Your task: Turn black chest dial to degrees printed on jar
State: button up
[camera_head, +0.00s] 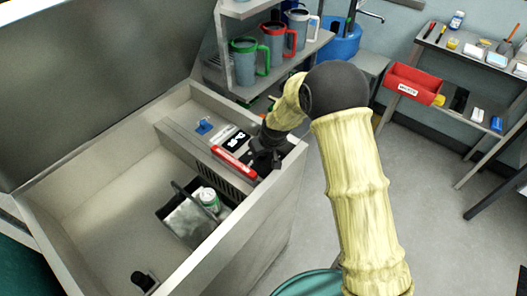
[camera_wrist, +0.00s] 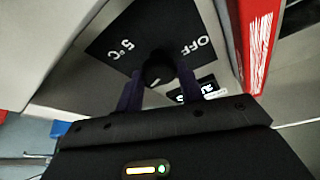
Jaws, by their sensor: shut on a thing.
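The black dial (camera_wrist: 157,68) sits on a dark label plate in the wrist view, with "5°C" printed on one side and "OFF" on the other. A pale pointer mark shows on the dial. My gripper (camera_wrist: 158,88) is shut on the dial, one finger on each side. In the head view my gripper (camera_head: 264,160) is at the right end of the panel inside the open chest (camera_head: 110,205) and hides the dial. A pale jar with green on it (camera_head: 209,199) stands in the dark wire basket (camera_head: 184,215). Its print is too small to read.
A red strip (camera_head: 234,162) and a small dark display (camera_head: 237,142) are on the panel by my gripper. A blue item (camera_head: 204,126) lies further left. The raised lid (camera_head: 95,75) stands behind the chest. A shelf with several mugs (camera_head: 243,60) stands close behind.

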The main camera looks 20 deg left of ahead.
jog(key=m, duration=0.1)
jog(key=m+h+p, duration=0.1)
jog(key=m, duration=0.1)
jog(key=shift+a+r+m+t, duration=0.2)
jog(key=shift+m+t, duration=0.1)
jog(key=shift+t, duration=0.1)
jog(key=m+h+p, duration=0.2)
jog(key=m+p, duration=0.1)
jog(key=m, duration=0.1)
jog(key=shift+a+m, duration=0.1)
jog(key=shift+m, duration=0.2)
jog(key=m+h+p, duration=0.1)
jog(key=m, duration=0.2)
jog(key=shift+a+m, duration=0.1)
jog(key=shift+m, duration=0.2)
jog(key=shift+f+m+h, duration=0.15)
jog(key=shift+m+h, duration=0.55)
jog(key=shift+m, duration=0.8)
jog(key=o, duration=1)
jog(key=b+v, duration=0.2)
jog(key=v, duration=1.5)
jog(key=shift+w+a+r+b, duration=0.15)
jog(key=shift+r+b, duration=0.05)
jog(key=shift+b, duration=0.1)
